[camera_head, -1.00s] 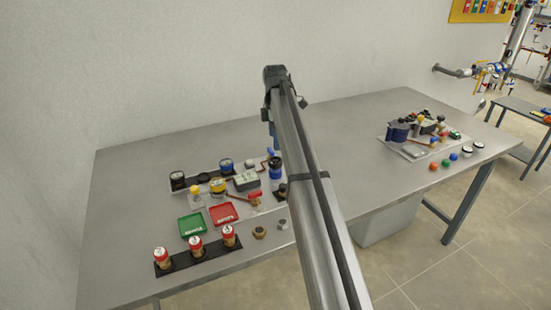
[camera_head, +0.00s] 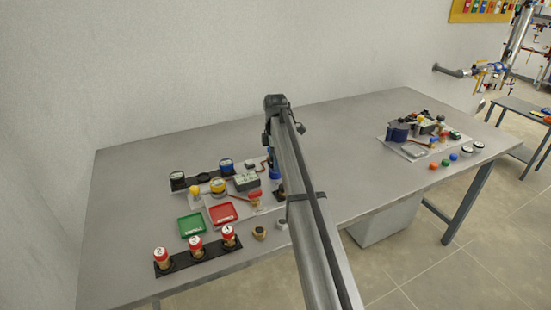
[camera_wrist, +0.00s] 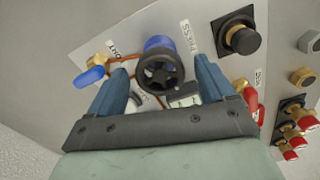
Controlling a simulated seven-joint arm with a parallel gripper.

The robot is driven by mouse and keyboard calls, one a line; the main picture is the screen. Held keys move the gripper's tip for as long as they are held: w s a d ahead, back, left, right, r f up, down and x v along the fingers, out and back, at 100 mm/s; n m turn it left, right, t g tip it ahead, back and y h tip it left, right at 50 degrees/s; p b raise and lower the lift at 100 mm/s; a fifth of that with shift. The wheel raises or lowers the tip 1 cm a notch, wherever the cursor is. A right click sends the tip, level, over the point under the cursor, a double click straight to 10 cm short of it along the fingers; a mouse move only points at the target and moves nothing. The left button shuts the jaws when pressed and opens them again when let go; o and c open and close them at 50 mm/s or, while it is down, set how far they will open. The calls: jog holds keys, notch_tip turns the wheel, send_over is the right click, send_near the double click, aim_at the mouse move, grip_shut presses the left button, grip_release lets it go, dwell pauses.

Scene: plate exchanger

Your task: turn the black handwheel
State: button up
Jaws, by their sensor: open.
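The black handwheel (camera_wrist: 160,75) is a spoked round wheel with a blue body behind it, at the upper middle of the wrist view. My gripper (camera_wrist: 160,64) is open, its two blue fingers spread to the left and right of the wheel in that view. The wheel shows between the fingers, apart from both; the depth gap cannot be told. In the head view my arm hides the wheel and most of my gripper; only a bit of blue shows beside the arm.
Near the wheel are a blue lever valve (camera_wrist: 89,76), a red-handled valve (camera_wrist: 246,96) and a black knob (camera_wrist: 240,37). In the head view, green (camera_head: 192,224) and red (camera_head: 229,212) trays and red-capped parts (camera_head: 195,245) stand left of my arm. The table's middle right is clear.

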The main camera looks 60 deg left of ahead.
jog(key=c, duration=1.1)
jog(key=shift+o, duration=0.2)
jog(key=shift+m, duration=0.3)
